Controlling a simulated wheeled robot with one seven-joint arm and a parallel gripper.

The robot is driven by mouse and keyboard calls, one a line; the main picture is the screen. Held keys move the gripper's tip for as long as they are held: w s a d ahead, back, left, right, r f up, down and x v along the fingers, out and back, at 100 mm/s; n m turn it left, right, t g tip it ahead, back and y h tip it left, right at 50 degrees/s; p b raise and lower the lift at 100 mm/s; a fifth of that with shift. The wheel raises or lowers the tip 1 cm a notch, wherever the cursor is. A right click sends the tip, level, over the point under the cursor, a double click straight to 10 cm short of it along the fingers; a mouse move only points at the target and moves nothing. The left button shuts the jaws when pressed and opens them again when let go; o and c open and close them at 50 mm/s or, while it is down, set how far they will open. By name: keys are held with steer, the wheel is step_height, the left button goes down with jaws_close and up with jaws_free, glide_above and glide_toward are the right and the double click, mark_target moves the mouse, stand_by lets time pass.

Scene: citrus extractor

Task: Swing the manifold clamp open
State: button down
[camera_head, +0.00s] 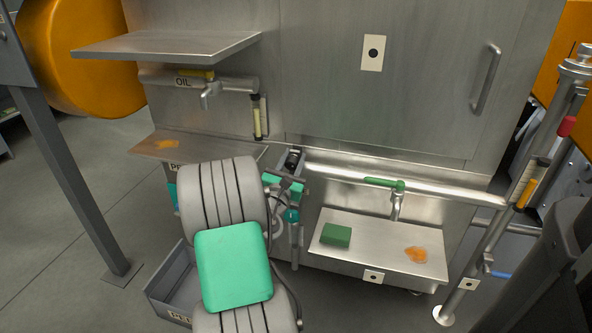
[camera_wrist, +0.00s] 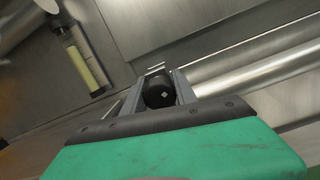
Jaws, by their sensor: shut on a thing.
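The manifold clamp shows as a black rounded handle end (camera_head: 293,157) at the left end of the steel manifold pipe (camera_head: 400,186). In the wrist view the black handle end (camera_wrist: 158,92) sits between the two grey fingers of my gripper (camera_wrist: 156,80). My gripper (camera_head: 291,166) is shut on this handle, with the pipe just to its right. The green palm of my gripper covers the lower part of the wrist view. The rest of the clamp and its hinge are hidden behind my gripper and arm.
A steel tray (camera_head: 385,262) with a green block (camera_head: 336,235) and an orange smear lies below a green-handled tap (camera_head: 397,202). An oil tap (camera_head: 209,92) and sight glass (camera_head: 258,120) are up left. A grey bin (camera_head: 168,296) stands low left.

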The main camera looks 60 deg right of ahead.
steer(key=shift+a+f+h+b, duration=0.3)
steer(key=shift+f+b, duration=0.05)
steer(key=shift+b, duration=1.05)
steer(key=shift+a+r, duration=0.1)
steer(key=c, duration=0.9)
jaws_free()
steer(key=shift+r, duration=0.1)
